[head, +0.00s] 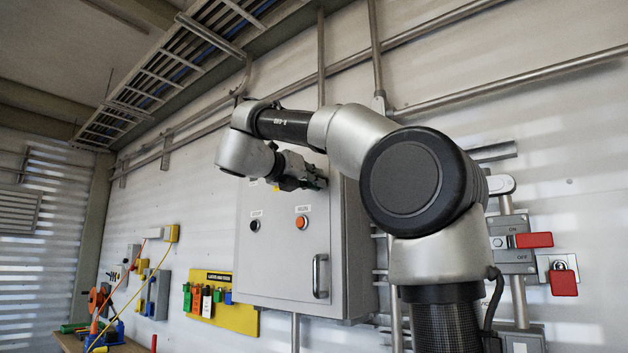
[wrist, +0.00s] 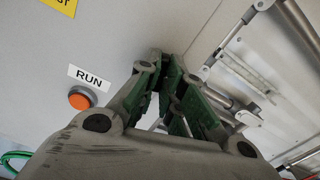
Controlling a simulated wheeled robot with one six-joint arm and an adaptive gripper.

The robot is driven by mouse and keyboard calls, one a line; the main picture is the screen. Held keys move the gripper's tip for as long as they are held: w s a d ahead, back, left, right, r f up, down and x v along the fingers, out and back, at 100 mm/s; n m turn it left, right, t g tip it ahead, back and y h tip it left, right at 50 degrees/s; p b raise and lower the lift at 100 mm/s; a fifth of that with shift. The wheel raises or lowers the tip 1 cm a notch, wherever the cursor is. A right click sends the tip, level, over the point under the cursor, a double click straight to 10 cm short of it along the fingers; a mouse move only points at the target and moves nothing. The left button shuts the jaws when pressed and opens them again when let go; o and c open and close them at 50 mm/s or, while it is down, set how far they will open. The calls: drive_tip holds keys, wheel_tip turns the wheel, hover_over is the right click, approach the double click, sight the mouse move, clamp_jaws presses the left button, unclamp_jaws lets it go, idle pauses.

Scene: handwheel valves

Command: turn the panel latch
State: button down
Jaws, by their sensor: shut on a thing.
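The grey panel cabinet (head: 270,258) hangs on the wall, its door closed. My gripper (head: 314,180) is at the upper right part of the door, close to its right edge. In the wrist view my gripper (wrist: 178,88) has its green-padded fingers close together near the door face (wrist: 100,35). It is shut on the panel latch, which is mostly hidden between the fingers. How far the latch is turned cannot be told.
An orange button (head: 301,222) and a dark knob (head: 254,225) sit on the door below my gripper. A bar handle (head: 320,276) is lower right. A switch box with a red lever (head: 533,240) and a red padlock (head: 563,282) are right of my arm.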

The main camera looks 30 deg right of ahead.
drive_tip(key=shift+m, duration=1)
drive_tip(key=c, duration=1.5)
unclamp_jaws()
drive_tip(key=shift+c, duration=0.2)
drive_tip(key=v, duration=0.6)
drive_tip(key=shift+a, duration=0.1)
drive_tip(key=v, duration=1.1)
drive_tip(key=shift+a, duration=0.35)
drive_tip(key=shift+s, duration=0.15)
